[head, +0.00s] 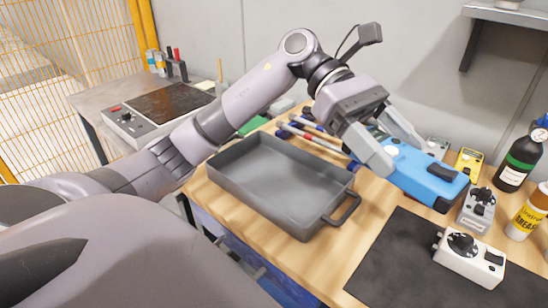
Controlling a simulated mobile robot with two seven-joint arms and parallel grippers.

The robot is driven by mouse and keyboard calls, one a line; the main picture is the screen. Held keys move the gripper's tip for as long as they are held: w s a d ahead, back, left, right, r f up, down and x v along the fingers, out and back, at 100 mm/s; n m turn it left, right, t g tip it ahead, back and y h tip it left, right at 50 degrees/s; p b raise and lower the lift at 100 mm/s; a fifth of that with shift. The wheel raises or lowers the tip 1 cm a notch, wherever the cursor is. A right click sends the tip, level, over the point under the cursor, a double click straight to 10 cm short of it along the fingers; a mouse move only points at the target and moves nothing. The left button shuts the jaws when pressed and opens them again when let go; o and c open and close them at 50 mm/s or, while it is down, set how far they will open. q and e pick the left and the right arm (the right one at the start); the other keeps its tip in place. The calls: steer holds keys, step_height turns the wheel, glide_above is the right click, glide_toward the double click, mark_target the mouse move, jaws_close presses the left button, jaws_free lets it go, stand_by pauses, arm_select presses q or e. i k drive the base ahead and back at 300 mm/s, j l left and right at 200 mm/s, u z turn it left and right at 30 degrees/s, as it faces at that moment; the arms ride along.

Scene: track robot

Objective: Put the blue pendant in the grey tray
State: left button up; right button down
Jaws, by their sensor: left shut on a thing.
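The blue pendant (426,175) is a blue box-shaped device with dark parts on its end. My left gripper (396,150) is shut on it and holds it to the right of the grey tray, seemingly above the table. The grey tray (229,184) is a rectangular dark grey pan with a handle at its right corner. It stands on the wooden table and looks empty inside. My left arm reaches in over the tray's far left side. My right gripper is not in the head view.
A black mat (400,275) lies at the front right, with a white device (468,258) on it. A grey device (477,210), a yellow device (467,163), a dark bottle (520,160) and a grease can (528,213) stand at the right. Several screwdriver-like tools (308,137) lie behind the tray.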

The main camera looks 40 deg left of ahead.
mark_target(283, 194)
steer(key=j+z, duration=0.15)
steer(key=j, duration=0.5)
steer(key=k+j+z, duration=0.2)
steer(key=j, duration=0.4)
steer(key=i, duration=0.1)
